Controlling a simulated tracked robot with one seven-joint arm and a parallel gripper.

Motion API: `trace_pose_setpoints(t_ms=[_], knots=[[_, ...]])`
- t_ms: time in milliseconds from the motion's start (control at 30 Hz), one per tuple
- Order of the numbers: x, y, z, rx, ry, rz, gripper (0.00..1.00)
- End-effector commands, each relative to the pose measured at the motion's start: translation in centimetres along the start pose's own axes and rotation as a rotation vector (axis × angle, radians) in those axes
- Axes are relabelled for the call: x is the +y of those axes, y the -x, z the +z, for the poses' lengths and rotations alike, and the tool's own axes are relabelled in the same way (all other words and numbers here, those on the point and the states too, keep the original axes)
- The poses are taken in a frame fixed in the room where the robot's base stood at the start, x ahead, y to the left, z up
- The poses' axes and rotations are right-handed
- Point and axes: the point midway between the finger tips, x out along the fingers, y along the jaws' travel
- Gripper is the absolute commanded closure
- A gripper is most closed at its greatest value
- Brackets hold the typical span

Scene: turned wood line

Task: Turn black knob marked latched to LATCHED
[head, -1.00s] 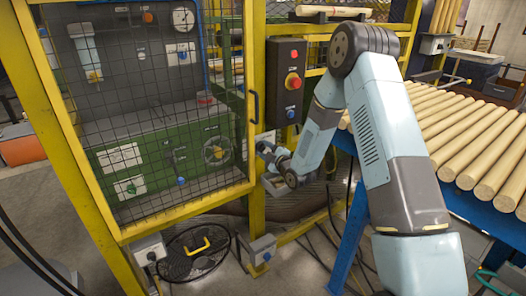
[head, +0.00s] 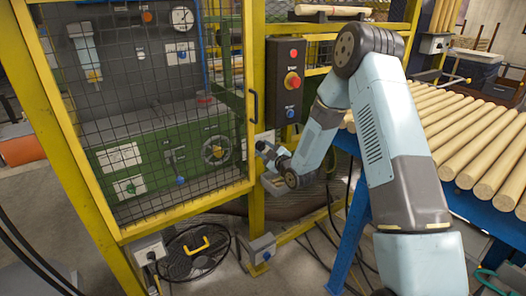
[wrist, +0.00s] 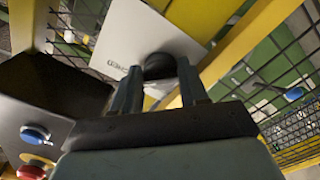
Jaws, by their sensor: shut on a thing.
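The black knob (wrist: 160,66) sits on a light grey plate (wrist: 130,38) in the wrist view. Dark lettering shows on the plate to the left of the knob, too small and tilted to read surely. My gripper (wrist: 160,78) has its two fingers on either side of the knob and is shut on it. In the head view my gripper (head: 262,148) reaches the yellow post beside the mesh door, and the knob is hidden there. Which way the knob points cannot be told.
A dark control box (head: 287,82) with red and blue buttons hangs just right of the post. The yellow mesh door (head: 160,110) stands left. A roller line with wooden rods (head: 470,140) lies right. A grey box (head: 262,248) sits low on the post.

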Motion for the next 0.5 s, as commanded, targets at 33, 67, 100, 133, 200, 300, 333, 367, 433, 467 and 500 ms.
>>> trace_pose_setpoints(t_ms=[33, 67, 100, 133, 200, 300, 333, 367, 433, 467, 500], knots=[[-0.45, 0.23, 0.35, -0.009, -0.004, -0.01, 0.87], [-0.46, 0.23, 0.35, -0.009, -0.004, -0.01, 0.87], [-0.47, 0.23, 0.33, -0.009, -0.003, -0.01, 0.54], [-0.47, 0.22, 0.32, -0.009, -0.004, -0.01, 0.51], [-0.42, 0.19, 0.26, -0.007, -0.003, -0.009, 0.46], [-0.33, 0.12, 0.16, -0.005, -0.002, -0.007, 0.46], [-0.31, 0.11, 0.13, -0.004, -0.002, -0.006, 0.46], [-0.29, 0.1, 0.11, -0.004, -0.002, -0.006, 0.46], [-0.25, 0.17, 0.08, -0.003, -0.001, -0.005, 0.46], [-0.24, 0.28, 0.08, -0.003, -0.001, -0.005, 0.46], [-0.23, 0.5, 0.07, -0.003, -0.001, -0.005, 0.46]])
